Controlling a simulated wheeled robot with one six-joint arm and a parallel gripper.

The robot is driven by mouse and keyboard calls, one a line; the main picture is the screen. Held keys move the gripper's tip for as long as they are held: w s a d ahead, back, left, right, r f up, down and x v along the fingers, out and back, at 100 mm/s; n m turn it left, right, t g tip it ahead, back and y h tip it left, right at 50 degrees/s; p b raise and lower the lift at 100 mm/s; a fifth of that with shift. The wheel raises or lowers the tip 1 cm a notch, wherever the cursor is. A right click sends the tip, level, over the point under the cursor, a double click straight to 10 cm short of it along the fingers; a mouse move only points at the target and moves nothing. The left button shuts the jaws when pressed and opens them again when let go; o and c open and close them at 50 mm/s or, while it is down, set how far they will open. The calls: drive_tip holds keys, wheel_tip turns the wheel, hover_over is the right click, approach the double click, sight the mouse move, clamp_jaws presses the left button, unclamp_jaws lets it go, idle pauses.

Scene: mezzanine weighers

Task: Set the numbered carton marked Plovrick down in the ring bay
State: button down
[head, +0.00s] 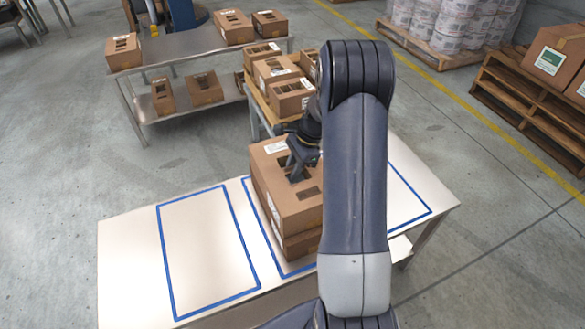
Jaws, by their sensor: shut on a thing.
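My gripper (298,172) is shut on the top of a brown carton (293,207) with dark slots and white labels. The labels are too small to read, so I cannot tell if it is the Plovrick carton. The carton is over another brown carton (301,246) in the middle blue-outlined bay; I cannot tell whether they touch. The left bay (205,245) is empty. The right bay (408,190) is partly hidden by my arm, and its visible part is bare. No ring mark shows, so I cannot tell which is the ring bay.
The pale table (125,265) carries the bays. Behind it, several cartons (275,70) stand on a wooden-edged surface. A grey two-level table (190,45) at back left holds more cartons. Pallets (530,105) stand at the right. Floor to the left is open.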

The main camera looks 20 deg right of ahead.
drive_tip(key=c, duration=1.2)
unclamp_jaws()
drive_tip(key=shift+o, duration=0.2)
